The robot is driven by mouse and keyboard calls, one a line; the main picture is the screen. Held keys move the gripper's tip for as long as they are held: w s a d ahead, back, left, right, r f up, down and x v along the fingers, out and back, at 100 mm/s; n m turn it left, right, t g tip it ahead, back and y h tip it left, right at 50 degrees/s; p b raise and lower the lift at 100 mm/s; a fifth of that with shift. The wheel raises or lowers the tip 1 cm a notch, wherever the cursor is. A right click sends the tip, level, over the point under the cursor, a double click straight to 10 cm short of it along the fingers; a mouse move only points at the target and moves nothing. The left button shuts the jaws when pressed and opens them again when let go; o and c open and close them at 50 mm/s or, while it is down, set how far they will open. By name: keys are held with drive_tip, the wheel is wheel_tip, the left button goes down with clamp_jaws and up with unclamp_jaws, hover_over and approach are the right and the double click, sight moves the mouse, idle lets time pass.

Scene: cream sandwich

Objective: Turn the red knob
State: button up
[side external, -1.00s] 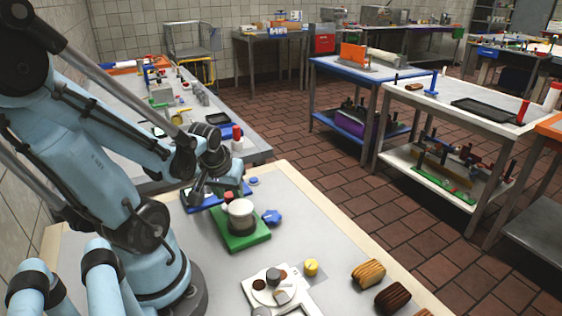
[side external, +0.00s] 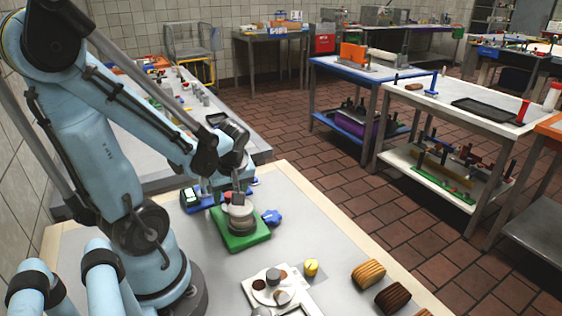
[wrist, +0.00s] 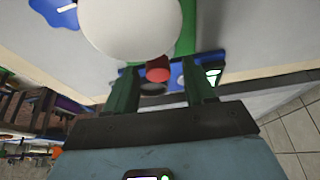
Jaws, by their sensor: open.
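In the wrist view a red knob (wrist: 158,70) shows between the two dark green fingers of my gripper (wrist: 161,88). The fingers are apart, and the jaws are open with nothing held. The knob lies beyond the fingertips, beside a blue plate (wrist: 210,62) and a large white round top (wrist: 132,25). In the side external view my gripper (side external: 238,194) is low over the round pot (side external: 241,218) on a green base (side external: 250,239). A small reddish patch (side external: 227,196) beside the fingers looks like the knob, mostly hidden by my gripper.
A blue star-shaped knob (side external: 272,217) sits right of the pot. A yellow knob (side external: 311,267) and a white plate (side external: 262,290) are nearer the front. Two ridged biscuits, light (side external: 369,272) and dark (side external: 392,298), lie at the right. The table's right middle is clear.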

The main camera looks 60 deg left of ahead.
drive_tip(key=shift+w+n+g, duration=0.1)
drive_tip(key=shift+n+g, duration=0.2)
drive_tip(key=shift+n, duration=0.5)
drive_tip(key=shift+d+r, duration=0.15)
drive_tip(key=shift+r, duration=0.15)
drive_tip(key=v, duration=1.2)
drive_tip(key=h, duration=0.5)
hover_over(230, 194)
wheel_tip(230, 194, down, 12)
drive_tip(key=shift+d+r, duration=0.1)
drive_tip(key=shift+r, duration=0.15)
drive_tip(key=shift+f+n, duration=0.15)
drive_tip(key=shift+n, duration=0.25)
drive_tip(key=n, duration=0.4)
wheel_tip(230, 194, up, 12)
drive_tip(key=m, duration=0.3)
